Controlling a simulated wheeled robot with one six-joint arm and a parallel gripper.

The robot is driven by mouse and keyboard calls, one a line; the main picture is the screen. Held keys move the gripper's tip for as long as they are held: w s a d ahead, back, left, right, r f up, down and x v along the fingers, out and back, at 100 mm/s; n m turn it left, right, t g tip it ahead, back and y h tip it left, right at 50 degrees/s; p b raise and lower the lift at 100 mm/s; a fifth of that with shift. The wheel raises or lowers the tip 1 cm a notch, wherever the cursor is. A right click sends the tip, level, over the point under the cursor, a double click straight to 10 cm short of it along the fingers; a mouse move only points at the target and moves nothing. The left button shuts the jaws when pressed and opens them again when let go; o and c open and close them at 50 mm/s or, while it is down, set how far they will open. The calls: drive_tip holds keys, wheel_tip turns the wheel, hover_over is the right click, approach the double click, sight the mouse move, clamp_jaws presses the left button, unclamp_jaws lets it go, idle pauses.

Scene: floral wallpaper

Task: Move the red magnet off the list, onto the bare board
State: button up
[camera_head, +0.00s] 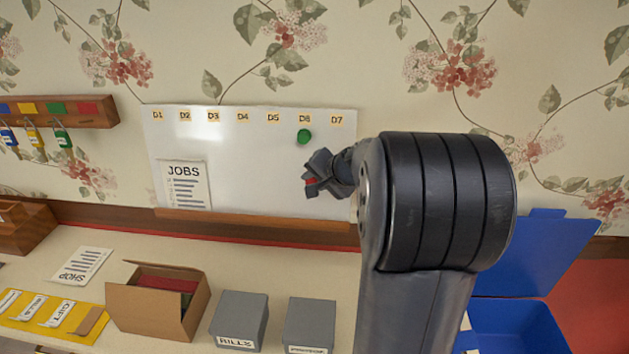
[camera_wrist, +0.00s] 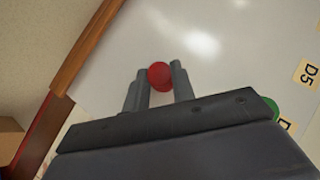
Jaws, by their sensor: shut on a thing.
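The red magnet (camera_wrist: 160,76) is between the two fingers of my gripper (camera_wrist: 158,85), which is shut on it. In the head view, a bit of the red magnet (camera_head: 311,182) shows at the tip of my gripper (camera_head: 313,184), in front of the lower right part of the whiteboard (camera_head: 255,165). Whether the magnet touches the board cannot be told. The list headed JOBS (camera_head: 184,186) is on the board's lower left, apart from my gripper. The board between the list and my gripper is bare.
A green magnet (camera_head: 304,136) is under the D6 label, above my gripper. A wooden ledge (camera_head: 250,221) runs below the board. An open cardboard box (camera_head: 150,318) and grey boxes (camera_head: 240,312) stand on the counter below. A blue crate (camera_head: 520,325) is at right.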

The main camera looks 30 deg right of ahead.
idle(0.3)
drive_tip(key=o, duration=1.6)
drive_tip(key=shift+s, duration=0.1)
drive_tip(key=v, duration=0.7)
drive_tip(key=shift+p, duration=0.4)
drive_tip(key=shift+b+x, duration=0.4)
drive_tip(key=shift+x, duration=3.25)
